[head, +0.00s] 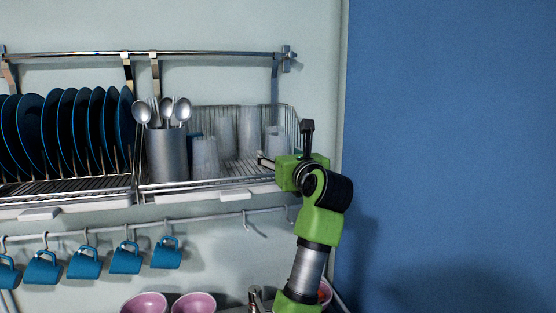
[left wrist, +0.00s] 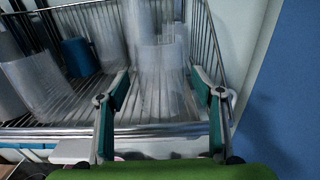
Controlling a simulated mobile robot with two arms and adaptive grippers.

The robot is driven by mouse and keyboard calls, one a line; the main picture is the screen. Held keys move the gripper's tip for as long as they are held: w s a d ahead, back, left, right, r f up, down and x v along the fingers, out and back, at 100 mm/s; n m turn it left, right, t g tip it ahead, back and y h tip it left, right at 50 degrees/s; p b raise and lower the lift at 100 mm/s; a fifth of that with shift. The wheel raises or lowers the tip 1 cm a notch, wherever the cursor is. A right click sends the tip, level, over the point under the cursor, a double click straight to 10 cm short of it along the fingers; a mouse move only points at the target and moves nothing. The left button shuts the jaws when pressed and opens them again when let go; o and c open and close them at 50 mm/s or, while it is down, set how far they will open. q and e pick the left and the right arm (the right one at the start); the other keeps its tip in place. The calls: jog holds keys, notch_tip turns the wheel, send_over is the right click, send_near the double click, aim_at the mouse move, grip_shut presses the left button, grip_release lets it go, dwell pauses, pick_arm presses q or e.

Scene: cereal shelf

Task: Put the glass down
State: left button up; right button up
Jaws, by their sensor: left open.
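My left gripper (head: 266,160) is at the right end of the wire rack. In the left wrist view the left gripper (left wrist: 162,88) has its two fingers spread wide. A clear glass (left wrist: 163,68) stands upright in the rack between and beyond the fingers, with a gap on each side. It appears to be the rightmost glass (head: 275,141) in the head view, partly behind the gripper. Several other clear glasses stand to its left, among them a near one (head: 206,158) and a tall one (head: 249,132). My right gripper is not in view.
The wire rack (head: 165,188) has a raised front rail and back wires. A metal cutlery holder (head: 167,155) with spoons and blue plates (head: 62,125) stand left. Blue mugs (head: 84,264) hang below; pink bowls (head: 194,303) are lower. A blue wall (head: 450,150) is at right.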

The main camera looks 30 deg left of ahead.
pick_arm(q)
jog(key=b+v, duration=0.4)
jog(key=v, duration=0.6)
jog(key=shift+b, duration=0.35)
jog(key=shift+w, duration=0.15)
